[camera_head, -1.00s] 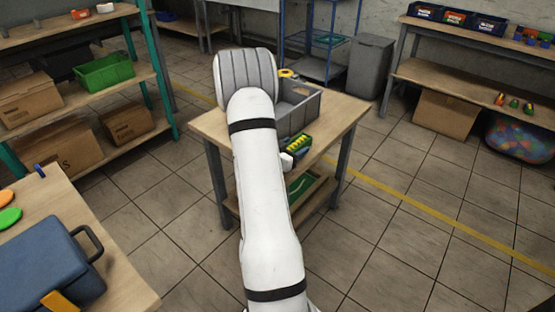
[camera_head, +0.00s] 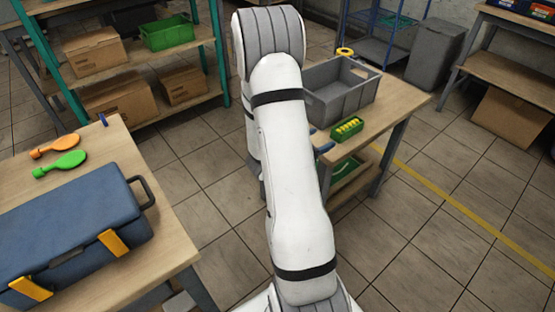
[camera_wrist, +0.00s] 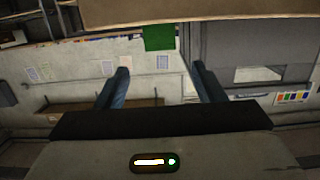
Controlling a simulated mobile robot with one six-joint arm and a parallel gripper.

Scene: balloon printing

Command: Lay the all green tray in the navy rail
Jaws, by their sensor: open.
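A small green tray (camera_head: 347,129) with a row of yellow pieces lies near the front edge of the work table. A flat green thing (camera_head: 347,174) shows on the table's lower shelf, partly hidden; I cannot tell if it is a tray. I cannot make out an all green tray or a navy rail for sure. My gripper (camera_wrist: 163,80) is open and empty in the wrist view, its two blue fingers apart. A plain green square (camera_wrist: 159,37) shows beyond them, below a brown edge. In the head view my arm hides most of the gripper.
A grey bin (camera_head: 340,98) and a yellow ring (camera_head: 345,52) are on the work table (camera_head: 405,98). A navy case (camera_head: 75,235) and orange and green balloon shapes fill the left table. A green crate (camera_head: 168,33) sits on the left shelf.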

